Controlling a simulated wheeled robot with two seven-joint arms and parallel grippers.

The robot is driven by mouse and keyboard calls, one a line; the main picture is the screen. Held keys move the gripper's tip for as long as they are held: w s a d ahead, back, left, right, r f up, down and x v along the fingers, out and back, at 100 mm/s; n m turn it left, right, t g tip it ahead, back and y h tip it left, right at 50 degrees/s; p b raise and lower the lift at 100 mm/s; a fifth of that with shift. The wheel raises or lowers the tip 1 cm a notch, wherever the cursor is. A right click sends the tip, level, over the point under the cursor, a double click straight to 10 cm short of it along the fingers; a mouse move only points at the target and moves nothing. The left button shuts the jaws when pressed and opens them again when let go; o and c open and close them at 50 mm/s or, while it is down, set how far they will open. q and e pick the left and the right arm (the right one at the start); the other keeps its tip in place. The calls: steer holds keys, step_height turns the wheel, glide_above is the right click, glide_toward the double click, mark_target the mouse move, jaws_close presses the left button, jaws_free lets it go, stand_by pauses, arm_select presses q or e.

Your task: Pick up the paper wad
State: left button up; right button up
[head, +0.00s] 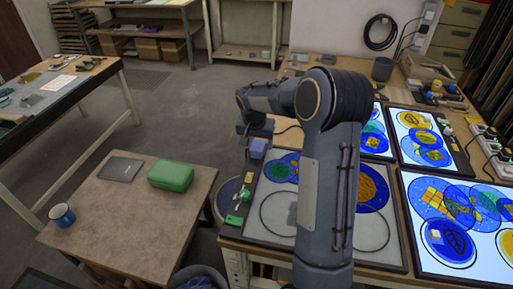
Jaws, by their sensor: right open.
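I cannot make out the paper wad for certain in the head view. A small pale lump (435,235) lies on the lit glass panel at the right, too small to identify. My right arm rises from the bottom, bends at the elbow and reaches left. My right gripper (255,158) hangs downward over the left edge of the near unlit panel (262,240). It is open, and its fingertips are small and hard to tell apart. A small green and white item (244,195) is on the panel's edge below it. My left gripper is not in view.
A low brown table (140,220) at the left holds a green case (171,176), a dark flat folder (121,169) and a blue mug (62,215). Lit painted panels (455,205) cover the bench's right side.

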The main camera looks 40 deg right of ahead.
steer(key=shift+w+d+f, duration=0.1)
steer(key=shift+f, duration=0.45)
steer(key=c, duration=1.1)
steer(key=shift+o, duration=0.2)
steer(key=shift+r, duration=0.15)
steer(key=shift+r, duration=0.6)
steer(key=s+a+r+b, duration=0.3)
steer(key=s+a+r, duration=0.3)
steer(key=s+r, duration=0.5)
steer(key=shift+s+a+r, duration=0.2)
steer(key=shift+s+r, duration=0.1)
steer(key=shift+s, duration=0.5)
